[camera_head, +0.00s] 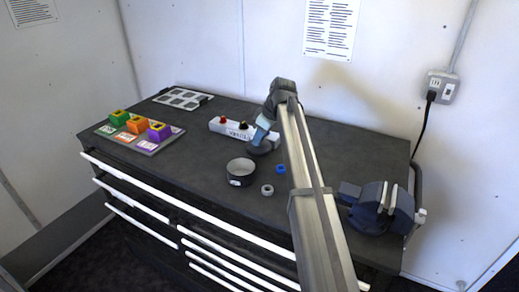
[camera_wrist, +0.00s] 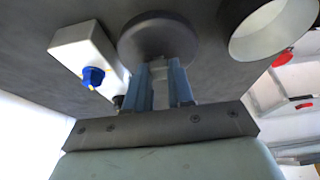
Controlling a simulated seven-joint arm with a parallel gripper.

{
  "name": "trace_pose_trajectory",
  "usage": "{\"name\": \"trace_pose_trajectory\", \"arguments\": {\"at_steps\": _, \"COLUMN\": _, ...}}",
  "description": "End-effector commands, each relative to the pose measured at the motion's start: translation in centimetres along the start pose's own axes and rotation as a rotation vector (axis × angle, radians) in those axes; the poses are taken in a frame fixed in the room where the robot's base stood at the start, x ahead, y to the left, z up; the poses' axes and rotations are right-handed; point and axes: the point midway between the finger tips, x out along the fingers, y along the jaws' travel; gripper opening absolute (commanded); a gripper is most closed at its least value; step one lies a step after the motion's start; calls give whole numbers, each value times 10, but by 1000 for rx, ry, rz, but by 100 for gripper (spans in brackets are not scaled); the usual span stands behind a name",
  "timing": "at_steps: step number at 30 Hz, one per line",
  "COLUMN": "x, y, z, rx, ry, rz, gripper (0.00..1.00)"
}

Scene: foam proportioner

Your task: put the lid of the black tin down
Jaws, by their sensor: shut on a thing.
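The black tin (camera_head: 240,180) stands open and upright on the dark bench top, with its pale inside showing. It also shows at the upper right of the wrist view (camera_wrist: 233,52). My gripper (camera_head: 261,139) is behind and to the right of the tin. In the wrist view my gripper (camera_wrist: 160,84) has its two fingers shut on the small grip of the round dark lid (camera_wrist: 150,28). The lid (camera_head: 264,150) is apart from the tin, low over the bench; I cannot tell whether it touches the surface.
A white button box (camera_head: 222,128) is close behind and left of my gripper. A blue ring (camera_head: 281,169) and a grey ring (camera_head: 267,190) lie to the tin's right. A vise (camera_head: 377,208) stands at right, a tray of coloured blocks (camera_head: 141,145) at left. Bench left of the tin is clear.

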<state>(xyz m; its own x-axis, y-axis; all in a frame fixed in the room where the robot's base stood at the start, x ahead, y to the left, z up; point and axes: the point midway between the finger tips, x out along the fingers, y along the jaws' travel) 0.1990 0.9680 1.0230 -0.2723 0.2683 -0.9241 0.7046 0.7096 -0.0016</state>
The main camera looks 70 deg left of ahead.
Motion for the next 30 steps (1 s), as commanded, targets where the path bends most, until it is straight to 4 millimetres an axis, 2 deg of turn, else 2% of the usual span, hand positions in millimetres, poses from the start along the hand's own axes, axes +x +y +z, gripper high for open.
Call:
{"name": "trace_pose_trajectory", "arguments": {"at_steps": 14, "x": 43, "y": 0, "z": 18, "rx": -1, "ry": 0, "rz": 0, "gripper": 0}}
{"name": "trace_pose_trajectory", "arguments": {"at_steps": 26, "x": 46, "y": 0, "z": 19, "rx": -1, "ry": 0, "rz": 0, "gripper": 0}}
{"name": "trace_pose_trajectory", "arguments": {"at_steps": 27, "x": 46, "y": 0, "z": 19, "rx": -1, "ry": 0, "rz": 0, "gripper": 23}}
{"name": "trace_pose_trajectory", "arguments": {"at_steps": 30, "x": 46, "y": 0, "z": 19, "rx": -1, "ry": 0, "rz": 0, "gripper": 33}}
